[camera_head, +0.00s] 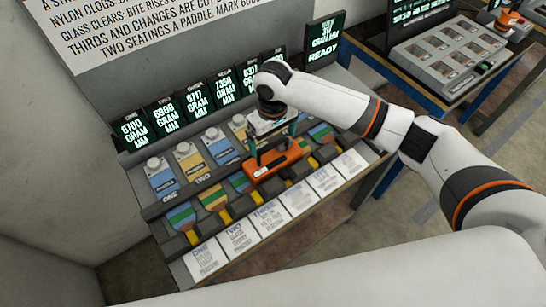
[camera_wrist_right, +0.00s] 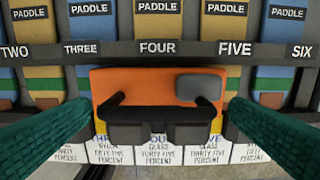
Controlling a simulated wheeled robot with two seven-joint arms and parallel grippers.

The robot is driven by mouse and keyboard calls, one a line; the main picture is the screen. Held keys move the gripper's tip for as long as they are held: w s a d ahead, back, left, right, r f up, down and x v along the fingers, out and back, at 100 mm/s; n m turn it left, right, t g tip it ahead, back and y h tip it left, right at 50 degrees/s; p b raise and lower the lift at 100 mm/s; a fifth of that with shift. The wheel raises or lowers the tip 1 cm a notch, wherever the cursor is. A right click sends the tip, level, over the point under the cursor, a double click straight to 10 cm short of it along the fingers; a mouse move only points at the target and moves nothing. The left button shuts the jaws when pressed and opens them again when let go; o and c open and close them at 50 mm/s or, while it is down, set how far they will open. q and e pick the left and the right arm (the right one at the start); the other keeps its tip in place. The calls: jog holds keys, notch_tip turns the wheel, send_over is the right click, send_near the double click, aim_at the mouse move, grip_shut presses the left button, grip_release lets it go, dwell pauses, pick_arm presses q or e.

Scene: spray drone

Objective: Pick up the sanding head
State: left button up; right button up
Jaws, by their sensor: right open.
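The sanding head is an orange block with a grey pad and a black handle. In the head view the sanding head (camera_head: 279,164) rests on the slotted bench in front of the paddles. In the right wrist view the sanding head (camera_wrist_right: 135,80) lies in the centre below the label FOUR, its black handle facing my camera. My right gripper (camera_head: 268,152) is open above it. In the right wrist view the green fingers of the right gripper (camera_wrist_right: 162,108) stand apart, one on each side of the sanding head; contact cannot be told. My left gripper is not in view.
Blue and yellow paddles (camera_head: 190,157) stand in numbered slots, with dark gram-mm displays (camera_head: 163,116) behind. White printed cards (camera_head: 238,236) line the bench front. A second table with a grey tray (camera_head: 450,60) stands at the upper right. A wall sign (camera_head: 150,30) hangs behind.

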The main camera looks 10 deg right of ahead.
aim_at(273, 145)
jog(key=f, duration=0.1)
jog(key=f+p, duration=0.1)
jog(key=f, duration=0.1)
jog(key=shift+s+f, duration=0.3)
jog(key=shift+s, duration=0.05)
jog(key=shift+f, duration=0.3)
jog(key=shift+w+f, duration=0.1)
jog(key=shift+f, duration=0.1)
jog(key=shift+r, duration=0.1)
jog(key=c, duration=1.5)
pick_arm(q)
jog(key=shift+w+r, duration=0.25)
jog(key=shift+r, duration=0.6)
pick_arm(e)
jog(key=shift+r, duration=0.1)
jog(key=shift+c, duration=1.1)
